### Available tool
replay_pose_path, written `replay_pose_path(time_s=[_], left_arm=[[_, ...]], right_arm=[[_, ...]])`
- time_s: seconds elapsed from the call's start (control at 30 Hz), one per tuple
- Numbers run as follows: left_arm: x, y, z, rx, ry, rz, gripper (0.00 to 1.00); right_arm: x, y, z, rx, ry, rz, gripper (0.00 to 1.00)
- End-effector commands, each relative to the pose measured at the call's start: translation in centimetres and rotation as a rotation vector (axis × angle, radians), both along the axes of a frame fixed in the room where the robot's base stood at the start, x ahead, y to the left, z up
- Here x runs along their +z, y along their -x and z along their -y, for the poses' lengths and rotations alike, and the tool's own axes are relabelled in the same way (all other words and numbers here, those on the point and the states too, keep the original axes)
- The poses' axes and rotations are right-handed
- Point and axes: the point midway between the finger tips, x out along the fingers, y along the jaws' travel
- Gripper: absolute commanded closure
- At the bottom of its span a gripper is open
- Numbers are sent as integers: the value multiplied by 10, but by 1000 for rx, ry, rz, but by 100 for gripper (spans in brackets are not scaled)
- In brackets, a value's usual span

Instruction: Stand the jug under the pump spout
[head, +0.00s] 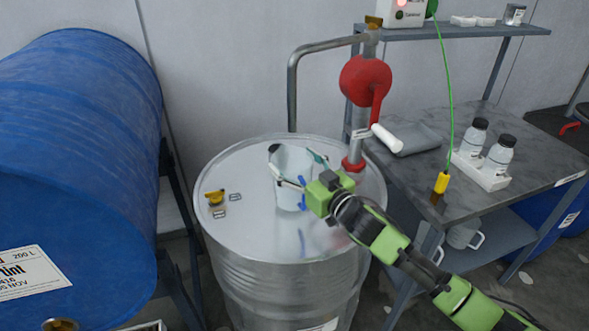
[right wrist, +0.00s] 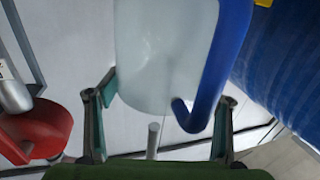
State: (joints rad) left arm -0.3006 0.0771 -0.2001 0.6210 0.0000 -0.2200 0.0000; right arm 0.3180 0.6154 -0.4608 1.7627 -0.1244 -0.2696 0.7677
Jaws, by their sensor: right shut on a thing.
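The pale translucent jug (head: 287,165) with a blue handle is upright over the top of the steel drum (head: 238,240). It appears slightly above the lid, judging by its reflection. My right gripper (head: 301,172) is shut on the jug, one finger on each side. In the right wrist view the jug (right wrist: 165,50) fills the space between the fingers, its blue handle to the right. The hand pump (head: 365,80) has a red body and stands on the drum. Its grey spout pipe (head: 292,95) bends down behind the jug in the head view. My left gripper is out of view.
Small yellow and metal fittings (head: 215,197) lie on the drum's left side. A blue drum (head: 75,150) lies to the left. A grey bench (head: 530,160) with two bottles in a white holder (head: 482,171) stands right. A yellow pendant (head: 441,182) hangs on a green cable.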

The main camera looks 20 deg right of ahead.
Motion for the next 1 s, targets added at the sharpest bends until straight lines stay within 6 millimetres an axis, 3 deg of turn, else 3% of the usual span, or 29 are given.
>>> replay_pose_path(time_s=[0.1, 0.33, 0.37, 0.4, 0.43, 0.8, 1.0], left_arm=[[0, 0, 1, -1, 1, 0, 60], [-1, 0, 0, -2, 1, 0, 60], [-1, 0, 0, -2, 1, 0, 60], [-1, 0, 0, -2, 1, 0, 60], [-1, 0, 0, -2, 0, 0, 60], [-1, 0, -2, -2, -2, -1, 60], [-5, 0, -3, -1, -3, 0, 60]], right_arm=[[-16, 0, 0, -1, -1, -1, 59], [-17, 0, 0, 0, 0, 0, 59], [-18, 0, 0, -1, 0, 0, 24], [-18, 0, 0, 0, 0, 0, 14], [-18, 0, 0, 0, 0, 0, 10], [-18, 1, 1, 0, 0, -1, 10], [-20, 21, 6, 0, 0, -2, 10]])
